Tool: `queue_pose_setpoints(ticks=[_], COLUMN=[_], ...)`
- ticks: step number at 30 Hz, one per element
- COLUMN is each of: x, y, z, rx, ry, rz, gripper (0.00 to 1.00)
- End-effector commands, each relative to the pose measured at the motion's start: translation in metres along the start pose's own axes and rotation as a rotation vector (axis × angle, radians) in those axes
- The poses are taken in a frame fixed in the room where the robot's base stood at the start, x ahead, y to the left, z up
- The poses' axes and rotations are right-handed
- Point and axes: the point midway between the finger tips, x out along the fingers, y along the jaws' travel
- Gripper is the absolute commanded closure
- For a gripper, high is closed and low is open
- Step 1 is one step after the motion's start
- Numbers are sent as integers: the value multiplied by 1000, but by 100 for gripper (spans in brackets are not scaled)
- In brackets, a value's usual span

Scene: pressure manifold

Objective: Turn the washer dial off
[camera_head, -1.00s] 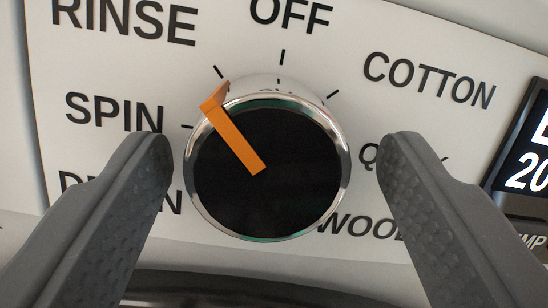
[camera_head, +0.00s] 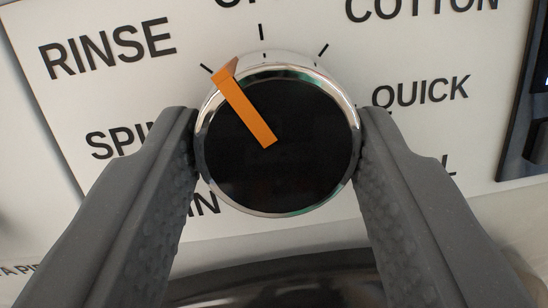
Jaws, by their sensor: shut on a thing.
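The washer dial (camera_head: 290,175) is a round black knob with a chrome rim, in the middle of the head camera view. Its orange pointer (camera_head: 248,115) points up and left, near the tick by the RINSE label (camera_head: 108,50). The OFF label at the top is mostly cut off by the picture edge; a tick (camera_head: 262,32) stands below it. My gripper (camera_head: 278,140) is shut on the dial, one dark grey finger touching the rim on each side.
The white panel carries COTTON (camera_head: 420,8) at upper right and QUICK (camera_head: 420,92) at right. The SPIN label (camera_head: 112,142) and others are partly hidden by my fingers. A dark display edge (camera_head: 525,110) is at the right. A dark curved part (camera_head: 280,278) lies below.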

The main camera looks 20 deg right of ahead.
Motion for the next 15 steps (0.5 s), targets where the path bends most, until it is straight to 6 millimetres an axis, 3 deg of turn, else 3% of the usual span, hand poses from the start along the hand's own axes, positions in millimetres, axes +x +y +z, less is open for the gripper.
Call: queue_pose_setpoints(ticks=[15], x=[-1], y=[-2], z=[0], rx=[351], ry=[-20], rz=[87], gripper=[81])
